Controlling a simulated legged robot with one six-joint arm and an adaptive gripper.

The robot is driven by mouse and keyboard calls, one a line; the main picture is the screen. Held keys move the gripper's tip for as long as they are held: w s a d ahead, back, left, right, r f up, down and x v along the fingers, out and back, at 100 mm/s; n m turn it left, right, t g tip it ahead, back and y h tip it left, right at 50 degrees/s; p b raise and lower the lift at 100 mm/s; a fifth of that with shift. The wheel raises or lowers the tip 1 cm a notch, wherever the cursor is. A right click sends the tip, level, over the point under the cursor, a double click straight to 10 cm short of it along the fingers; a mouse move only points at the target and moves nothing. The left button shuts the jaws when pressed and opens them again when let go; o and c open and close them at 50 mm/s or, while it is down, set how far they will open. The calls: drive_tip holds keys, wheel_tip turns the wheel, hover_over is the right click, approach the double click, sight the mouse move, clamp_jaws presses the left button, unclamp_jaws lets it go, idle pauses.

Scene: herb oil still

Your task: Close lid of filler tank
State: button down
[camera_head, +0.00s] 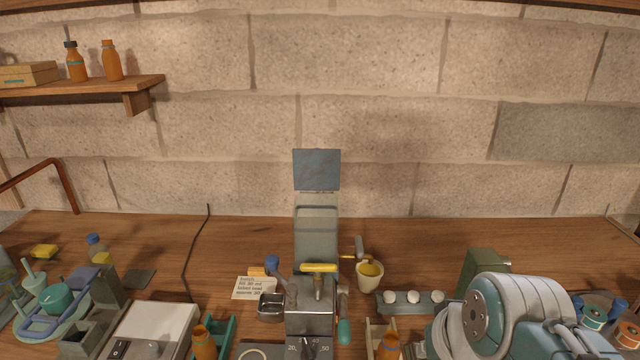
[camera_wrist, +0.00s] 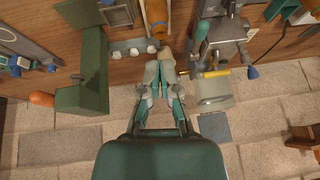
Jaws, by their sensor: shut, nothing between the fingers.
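The filler tank (camera_head: 317,240) is a grey upright box at the back of the filling machine in the middle of the bench. Its lid (camera_head: 316,170), a flat blue-grey plate, stands open and upright above the tank's back edge, in front of the stone wall. The wrist view is upside down. There the tank (camera_wrist: 213,88) and the raised lid (camera_wrist: 214,127) lie right of my gripper (camera_wrist: 160,62). My gripper is shut and empty, apart from the lid. In the head view I cannot make out my fingers.
A cream cup (camera_head: 369,278) with yellow contents stands right of the tank, near a side crank (camera_head: 359,247). A rack with white balls (camera_head: 412,303) and a green stand (camera_head: 484,266) are further right. A note card (camera_head: 254,289) lies left.

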drive_tip(key=w+a+r+m+y, duration=0.1)
drive_tip(key=w+a+r+y, duration=0.15)
drive_tip(key=w, duration=0.35)
drive_tip(key=w+a+r+y, duration=0.1)
drive_tip(key=w+a+r, duration=0.1)
drive_tip(key=w+r, duration=0.3)
drive_tip(key=m+y, duration=0.2)
drive_tip(key=y, duration=0.6)
approach(322, 151)
wheel_tip(322, 151, down, 4)
drive_tip(key=a, duration=0.1)
drive_tip(key=w+d+f+t+y, duration=0.1)
drive_tip(key=w+d+f+y, duration=0.1)
drive_tip(key=w+y, duration=0.5)
drive_tip(key=shift+w+a+r+h, duration=0.15)
drive_tip(key=shift+a+h, duration=0.25)
drive_tip(key=shift+a, duration=1.2)
drive_tip(key=shift+w+a+f+h, duration=0.1)
drive_tip(key=shift+w+a+h, duration=0.3)
drive_tip(key=shift+a, duration=1.15)
drive_tip(key=shift+w+a+r+h, duration=0.15)
drive_tip(key=shift+a+h, duration=0.3)
drive_tip(key=shift+a, duration=1.15)
